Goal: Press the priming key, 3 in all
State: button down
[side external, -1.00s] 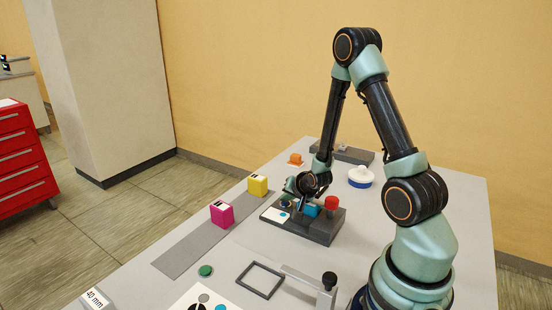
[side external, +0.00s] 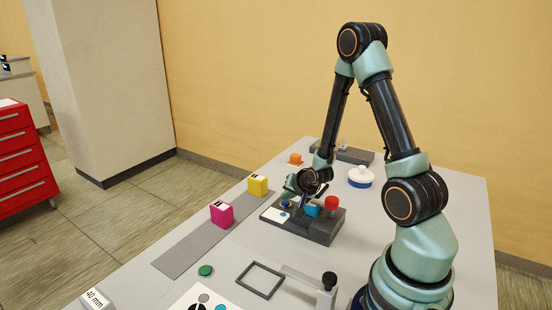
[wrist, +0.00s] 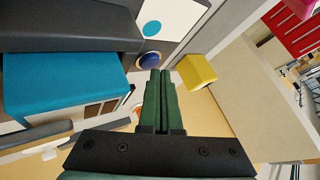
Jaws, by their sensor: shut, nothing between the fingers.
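The priming key appears to be the round dark blue button (wrist: 150,60) in a pale ring, on the dark grey block. It also shows in the side view (side external: 286,204), at the block's left end. My gripper (wrist: 160,73) is shut and empty; its green fingers lie side by side. In the wrist view the fingertips appear just beside the key's lower edge. In the side view my gripper (side external: 298,192) is over the block, close to the key. I cannot tell whether they touch. The dark grey block (side external: 322,232) also carries a blue cartridge (side external: 313,210) and a red knob (side external: 331,202).
A magenta cube (side external: 221,214) and a yellow cube (side external: 257,185) stand on a grey strip to the left. A white round pot (side external: 360,177) stands behind right.

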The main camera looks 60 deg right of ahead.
jog(key=shift+r, duration=0.15)
jog(key=shift+r, duration=2.5)
dwell(0.9)
notch_tip(320, 180, up, 4)
send_over(287, 205)
dwell(0.4)
jog(key=shift+f, duration=4.4)
